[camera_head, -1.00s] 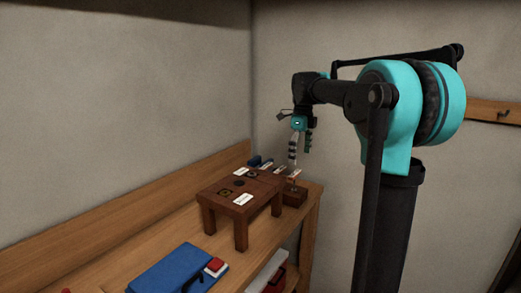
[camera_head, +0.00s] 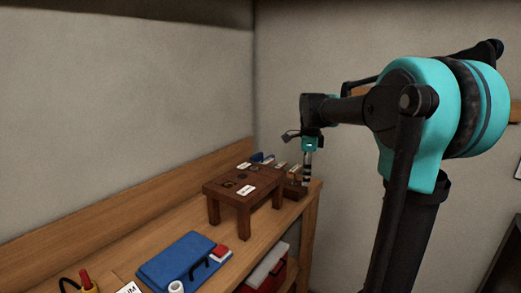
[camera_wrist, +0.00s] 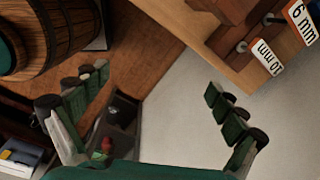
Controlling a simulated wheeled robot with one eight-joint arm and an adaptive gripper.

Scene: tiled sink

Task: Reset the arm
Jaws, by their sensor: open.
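My gripper (camera_head: 307,178) hangs fingers-down at the far right end of the wooden bench, at the end of my teal and black arm. In the head view it is just right of the small brown stand, close to the bench's end; I cannot tell from this view whether it touches anything. In the wrist view my gripper (camera_wrist: 165,95) shows two green segmented fingers spread wide apart. Nothing is held between them.
The brown stand (camera_head: 246,208) with labels stands on the bench (camera_head: 130,235). A blue case (camera_head: 178,260) lies nearer. The wrist view shows a wooden block with "6 mm" and "10 mm" labels (camera_wrist: 267,57) at upper right and a barrel (camera_wrist: 65,35) at left.

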